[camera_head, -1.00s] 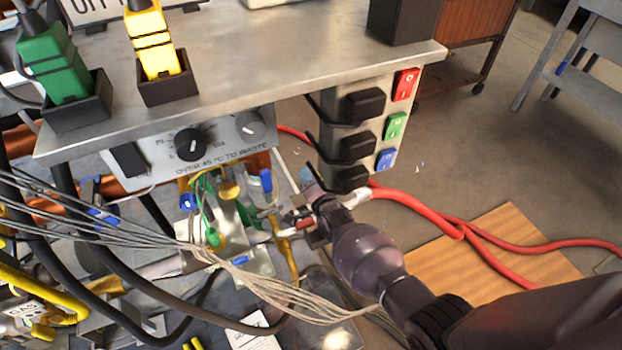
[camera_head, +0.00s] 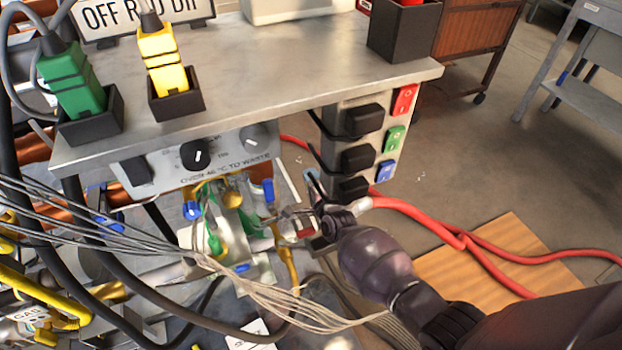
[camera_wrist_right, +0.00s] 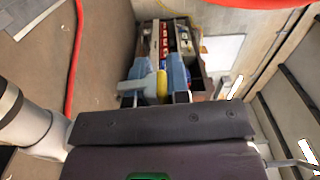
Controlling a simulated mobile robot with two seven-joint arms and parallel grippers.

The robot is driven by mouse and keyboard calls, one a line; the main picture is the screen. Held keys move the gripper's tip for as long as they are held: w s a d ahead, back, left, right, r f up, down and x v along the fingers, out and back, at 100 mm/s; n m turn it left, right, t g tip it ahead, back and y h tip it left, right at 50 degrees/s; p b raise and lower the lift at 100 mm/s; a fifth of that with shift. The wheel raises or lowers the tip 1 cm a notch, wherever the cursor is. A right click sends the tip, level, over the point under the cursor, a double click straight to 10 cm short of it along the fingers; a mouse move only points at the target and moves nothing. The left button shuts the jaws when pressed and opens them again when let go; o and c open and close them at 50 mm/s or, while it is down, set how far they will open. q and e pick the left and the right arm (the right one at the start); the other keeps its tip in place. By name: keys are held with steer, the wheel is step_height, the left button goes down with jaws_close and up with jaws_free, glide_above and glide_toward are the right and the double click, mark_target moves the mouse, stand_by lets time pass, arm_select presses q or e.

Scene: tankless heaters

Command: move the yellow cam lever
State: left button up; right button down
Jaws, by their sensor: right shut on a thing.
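My right gripper (camera_wrist_right: 162,86) shows in the right wrist view with its two pale blue-grey fingers close on either side of a yellow piece, which looks like the yellow cam lever (camera_wrist_right: 162,90). It is shut on this piece. In the head view the right gripper (camera_head: 303,217) is at the valve and pipe cluster under the bench shelf, beside the end of a red hose. There the lever cannot be told apart from the fingers and fittings. My left gripper is not in view.
The grey bench shelf (camera_head: 300,75) overhangs the work area. The control panel (camera_head: 200,158) and a box with red, green and blue switches (camera_head: 362,150) hang below it. Grey cables (camera_head: 150,235) cross at the left. Red hoses (camera_head: 440,230) run right over a wooden board (camera_head: 510,255).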

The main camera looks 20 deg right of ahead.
steer(key=shift+r, duration=0.1)
steer(key=c, duration=1.1)
jaws_free()
steer(key=shift+s, duration=0.6)
arm_select(q)
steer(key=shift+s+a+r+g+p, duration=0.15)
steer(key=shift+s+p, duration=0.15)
steer(key=shift+p, duration=0.4)
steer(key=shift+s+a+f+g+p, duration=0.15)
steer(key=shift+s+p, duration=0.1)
steer(key=shift+p, duration=0.4)
arm_select(e)
steer(key=shift+s+d, duration=0.15)
steer(key=shift+s, duration=4.65)
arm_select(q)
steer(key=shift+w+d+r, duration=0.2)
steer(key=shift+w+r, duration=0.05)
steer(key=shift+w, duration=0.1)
